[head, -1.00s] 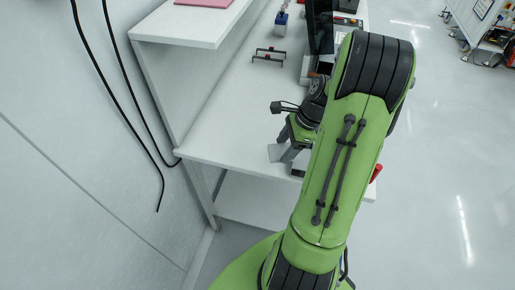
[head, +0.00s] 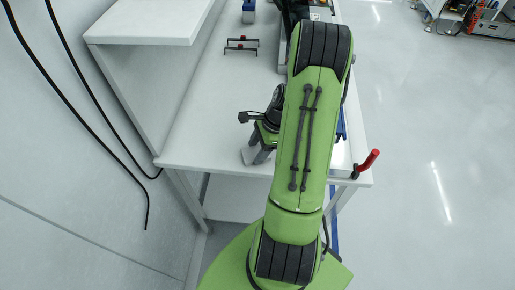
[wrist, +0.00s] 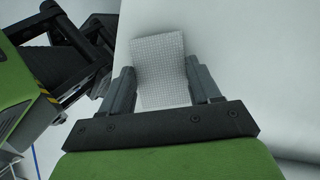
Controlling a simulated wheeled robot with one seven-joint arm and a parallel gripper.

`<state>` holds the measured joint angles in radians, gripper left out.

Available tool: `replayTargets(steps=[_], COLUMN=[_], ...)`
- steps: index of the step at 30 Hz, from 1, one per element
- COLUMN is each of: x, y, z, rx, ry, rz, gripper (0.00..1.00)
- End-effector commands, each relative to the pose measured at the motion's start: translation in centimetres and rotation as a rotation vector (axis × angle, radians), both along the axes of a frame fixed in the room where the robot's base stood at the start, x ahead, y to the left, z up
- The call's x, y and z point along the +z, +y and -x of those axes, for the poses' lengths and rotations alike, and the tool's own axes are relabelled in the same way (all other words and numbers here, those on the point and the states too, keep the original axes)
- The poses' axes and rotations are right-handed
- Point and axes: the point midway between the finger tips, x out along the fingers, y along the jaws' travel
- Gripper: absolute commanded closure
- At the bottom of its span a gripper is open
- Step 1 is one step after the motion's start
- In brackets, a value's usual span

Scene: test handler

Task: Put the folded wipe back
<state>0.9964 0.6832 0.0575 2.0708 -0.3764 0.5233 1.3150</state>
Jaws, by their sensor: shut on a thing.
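The folded wipe (wrist: 162,62) is a pale sheet with a fine grid pattern. In the wrist view it lies between the two fingers of my gripper (wrist: 161,82), which is shut on it. In the head view the wipe (head: 250,155) shows as a small light grey patch at my gripper (head: 262,152), over the near part of the white bench (head: 205,135). My arm hides part of the gripper and the bench there. I cannot tell whether the wipe touches the bench.
A white raised shelf (head: 150,22) stands at the bench's left. A red-handled tool (head: 368,161) is at the right edge. The bench's left middle is clear.

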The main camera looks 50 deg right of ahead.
Motion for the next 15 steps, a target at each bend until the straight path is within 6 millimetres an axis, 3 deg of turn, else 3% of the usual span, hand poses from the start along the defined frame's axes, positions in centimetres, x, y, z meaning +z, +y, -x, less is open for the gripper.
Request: replayTargets(steps=[6,7,11,15], x=[-0.25,-0.17,-0.12,-0.11], y=[0.0,-0.01,-0.02,-0.02], z=[0.0,-0.01,0.0,0.0], rx=[0.0,0.0,0.0,-0.001], ry=[0.0,0.0,0.0,0.0], rz=[0.0,0.0,0.0,0.0], gripper=[0.69,0.33,0.13,0.12])
